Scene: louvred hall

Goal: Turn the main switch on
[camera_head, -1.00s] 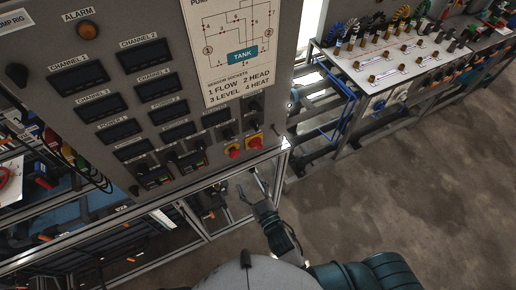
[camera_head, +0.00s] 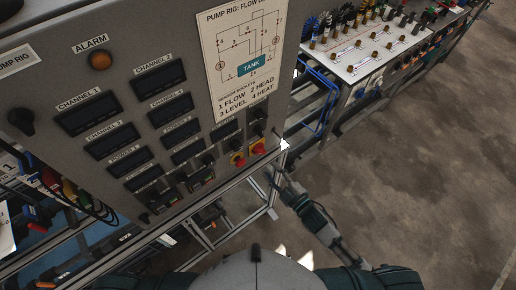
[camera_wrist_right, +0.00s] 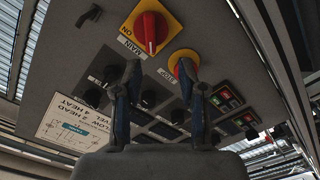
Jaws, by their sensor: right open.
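The main switch is a red rotary knob on a yellow plate marked MAIN (camera_wrist_right: 151,31), at the top of the right wrist view. It also shows at the lower right corner of the grey panel in the head view (camera_head: 258,147). My right gripper (camera_wrist_right: 160,72) is open and empty, its two fingers pointing at the panel, below the switch in the wrist picture. In the head view my right gripper (camera_head: 278,172) is just right of and below the panel corner, apart from the switch. My left gripper is not in view.
A round red stop button on yellow (camera_wrist_right: 184,66) sits beside the switch, close to my right fingertip in the picture. Black knobs and channel displays (camera_head: 88,112) cover the panel. A metal frame edge (camera_head: 225,185) runs below it. A bench (camera_head: 370,50) stands behind right.

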